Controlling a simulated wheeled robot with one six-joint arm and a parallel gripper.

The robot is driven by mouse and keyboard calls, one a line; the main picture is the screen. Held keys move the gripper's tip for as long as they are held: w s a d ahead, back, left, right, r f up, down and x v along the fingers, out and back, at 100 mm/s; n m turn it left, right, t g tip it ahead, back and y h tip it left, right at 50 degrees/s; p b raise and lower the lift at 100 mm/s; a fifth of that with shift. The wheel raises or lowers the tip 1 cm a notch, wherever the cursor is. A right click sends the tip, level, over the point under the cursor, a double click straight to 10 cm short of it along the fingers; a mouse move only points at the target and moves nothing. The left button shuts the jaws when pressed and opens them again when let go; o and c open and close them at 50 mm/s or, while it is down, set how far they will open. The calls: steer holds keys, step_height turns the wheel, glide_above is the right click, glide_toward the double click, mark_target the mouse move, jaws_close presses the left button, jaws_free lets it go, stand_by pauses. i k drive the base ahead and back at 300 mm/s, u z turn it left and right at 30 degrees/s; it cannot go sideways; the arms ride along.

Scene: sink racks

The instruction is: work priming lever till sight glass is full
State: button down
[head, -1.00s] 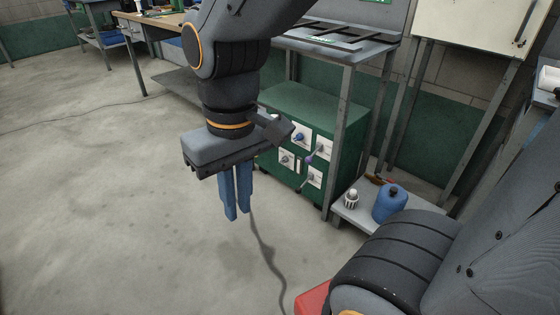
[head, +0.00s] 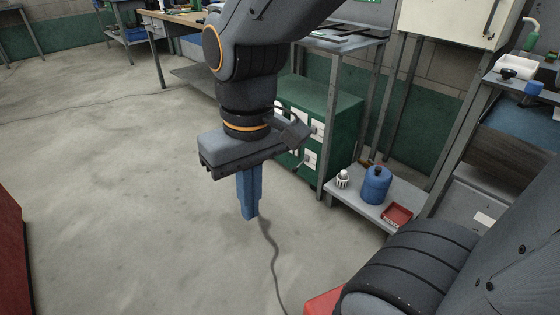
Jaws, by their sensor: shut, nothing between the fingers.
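My gripper (head: 249,214) points down over the open floor, its blue fingers shut together with nothing between them. A green cabinet (head: 335,125) stands under a metal bench behind and to the right of my gripper. White control panels with small fittings (head: 310,160) show on its front. My arm and gripper hide part of that front. I cannot tell which fitting is the priming lever, and I cannot make out the sight glass. My gripper is apart from the cabinet.
A low grey shelf (head: 350,196) at the right holds a blue jug (head: 376,184), a white ribbed item (head: 342,179) and a red tray (head: 397,215). A dark cable (head: 272,262) lies on the floor. A red object (head: 14,250) stands at the left edge.

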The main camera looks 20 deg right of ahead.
mark_target(295, 170)
steer(key=u, duration=0.4)
steer(key=i, duration=1.45)
steer(key=z, duration=0.5)
